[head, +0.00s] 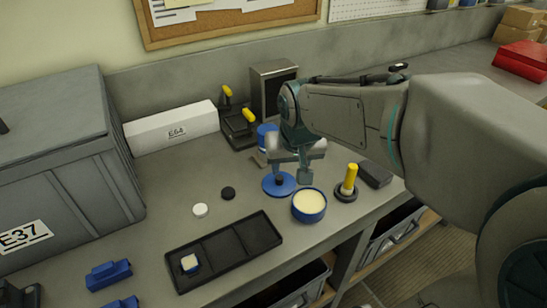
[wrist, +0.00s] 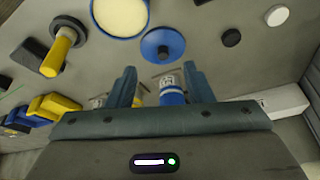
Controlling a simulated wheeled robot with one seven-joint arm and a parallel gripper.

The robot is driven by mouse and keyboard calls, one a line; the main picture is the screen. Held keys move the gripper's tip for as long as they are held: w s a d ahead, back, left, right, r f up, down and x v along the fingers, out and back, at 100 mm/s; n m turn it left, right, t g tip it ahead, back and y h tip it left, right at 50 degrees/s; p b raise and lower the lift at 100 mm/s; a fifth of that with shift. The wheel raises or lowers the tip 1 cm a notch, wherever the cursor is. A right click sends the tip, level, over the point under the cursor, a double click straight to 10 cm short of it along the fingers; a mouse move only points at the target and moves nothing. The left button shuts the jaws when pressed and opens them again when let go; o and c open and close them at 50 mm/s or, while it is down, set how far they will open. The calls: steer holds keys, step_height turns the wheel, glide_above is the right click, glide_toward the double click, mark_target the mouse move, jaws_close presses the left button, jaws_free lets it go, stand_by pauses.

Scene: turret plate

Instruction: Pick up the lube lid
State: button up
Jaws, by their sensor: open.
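The lube lid is a blue disc (head: 270,188) with a dark knob in its middle, lying flat on the grey bench. In the wrist view the lid (wrist: 150,43) is just beyond the fingertips, roughly centred between them. My gripper (head: 287,170) is open and empty, its fingers pointing down close behind and above the lid. In the wrist view both fingers of my gripper (wrist: 160,72) stand apart with nothing held. The round blue lube tub (head: 309,206), full of cream-coloured stuff, stands open right beside the lid; it also shows in the wrist view (wrist: 120,14).
A yellow-handled brush-like tool (head: 350,180) on a dark round base stands right of the tub. A blue-and-white can (wrist: 172,92) is behind the lid. A black tray (head: 225,245), a white cap (head: 200,210) and a black cap (head: 228,193) lie to the left.

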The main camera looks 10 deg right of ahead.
glide_toward(279, 177)
steer(key=x, duration=0.2)
steer(key=shift+w+f, duration=0.2)
steer(key=shift+f, duration=0.05)
steer(key=shift+t, duration=0.3)
steer(key=shift+s+p+x, duration=0.15)
steer(key=shift+x, duration=1.35)
steer(key=shift+s+p+x, duration=0.1)
steer(key=shift+p+x, duration=0.05)
steer(key=shift+x, duration=1.4)
steer(key=shift+f, duration=0.1)
jaws_close()
